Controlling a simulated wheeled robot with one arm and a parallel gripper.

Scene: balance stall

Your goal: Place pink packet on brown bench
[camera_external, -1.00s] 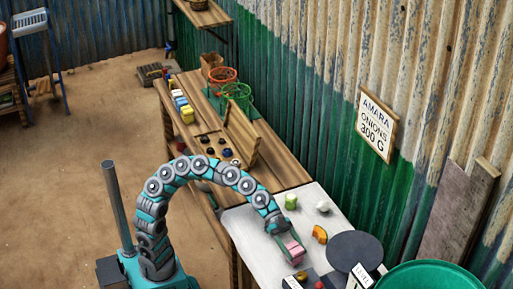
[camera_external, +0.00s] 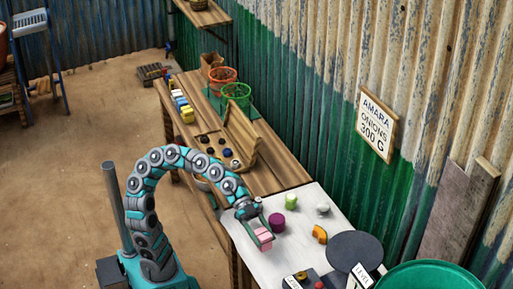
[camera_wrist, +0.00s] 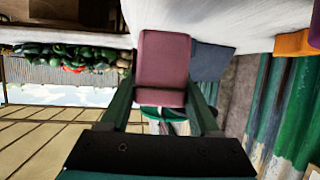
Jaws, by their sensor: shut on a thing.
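My gripper (camera_external: 256,226) is shut on the pink packet (camera_external: 264,238). In the external view they are over the near left part of the white tabletop; I cannot tell the exact height. The wrist view shows the packet (camera_wrist: 162,62) between the two fingers of my gripper (camera_wrist: 160,98). The brown bench (camera_external: 286,176) is a long wooden table beyond the white top, running away along the green wall. Its near right end is bare wood. My arm hides part of its front edge.
On the white tabletop (camera_external: 310,255) stand a purple cylinder (camera_external: 277,223) close by the packet, a green cylinder (camera_external: 291,201), a white lump (camera_external: 323,209) and an orange-yellow piece (camera_external: 320,234). A wooden board (camera_external: 242,137), small dark items and baskets occupy the bench farther back.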

